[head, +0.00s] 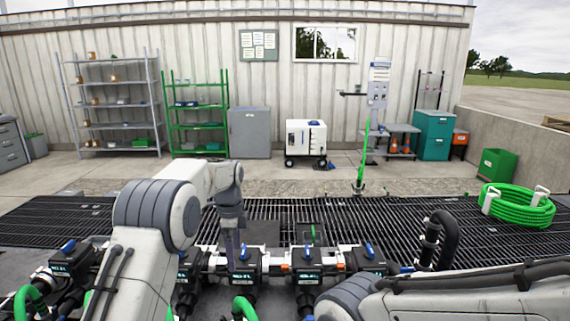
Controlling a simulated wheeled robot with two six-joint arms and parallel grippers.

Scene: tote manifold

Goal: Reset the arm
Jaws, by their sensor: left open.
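My left arm comes in from the left and bends down at the wrist. Its left gripper (231,240) points downward over the manifold (276,262), close to a black valve body with a blue handle (244,254). The gripper is open; its fingertips are small and dark against the valves, and I cannot tell whether they touch anything. My right arm lies low across the bottom right, and its gripper is not in view.
More blue-handled valves (306,254) line the manifold, with green hoses (243,307) below. A curved black pipe (438,238) rises at the right. A coiled green hose (525,207) lies farther right. The grating (395,212) behind the manifold is mostly clear.

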